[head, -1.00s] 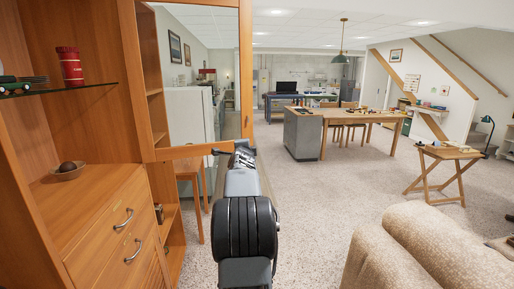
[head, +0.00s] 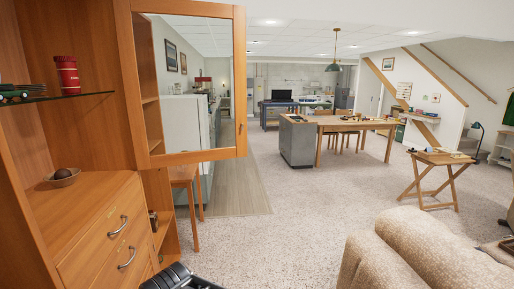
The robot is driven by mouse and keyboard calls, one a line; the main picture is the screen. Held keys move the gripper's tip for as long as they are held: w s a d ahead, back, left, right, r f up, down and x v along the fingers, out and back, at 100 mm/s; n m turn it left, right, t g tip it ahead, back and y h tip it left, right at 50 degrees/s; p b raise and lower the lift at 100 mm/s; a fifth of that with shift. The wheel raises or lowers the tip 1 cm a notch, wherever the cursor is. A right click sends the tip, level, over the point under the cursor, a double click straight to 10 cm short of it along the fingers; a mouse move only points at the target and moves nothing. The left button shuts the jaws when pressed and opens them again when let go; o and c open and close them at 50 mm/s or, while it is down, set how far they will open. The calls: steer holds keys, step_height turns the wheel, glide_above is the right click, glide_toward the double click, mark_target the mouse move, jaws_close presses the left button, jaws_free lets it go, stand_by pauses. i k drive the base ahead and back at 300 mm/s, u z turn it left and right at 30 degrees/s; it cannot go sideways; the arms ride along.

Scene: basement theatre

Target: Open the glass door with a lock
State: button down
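The glass door (head: 241,80) has a wooden frame around a clear pane. It stands swung out from the wooden cabinet (head: 106,150), with its left side against the cabinet's side panel and the room visible through the glass. A small dark spot that may be the lock (head: 241,128) shows low on its right frame edge; it is too small to be sure. My gripper is out of view. Only a dark part of my arm shows at the bottom edge, below and apart from the door.
The cabinet holds a red can (head: 67,76) and a green toy vehicle on a glass shelf (head: 75,97), a bowl (head: 62,178) and drawers (head: 108,232). A beige sofa (head: 410,250) stands at lower right. Speckled floor (head: 275,235) lies open between them.

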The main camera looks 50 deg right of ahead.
mark_target(123, 10)
steer(key=z, duration=0.85)
steer(key=k, duration=1.15)
steer(key=z, duration=0.95)
steer(key=i, duration=0.95)
steer(key=u, duration=0.85)
steer(key=i, duration=1.25)
steer(key=u, duration=1.1)
steer(key=i, duration=0.3)
steer(key=u, duration=0.2)
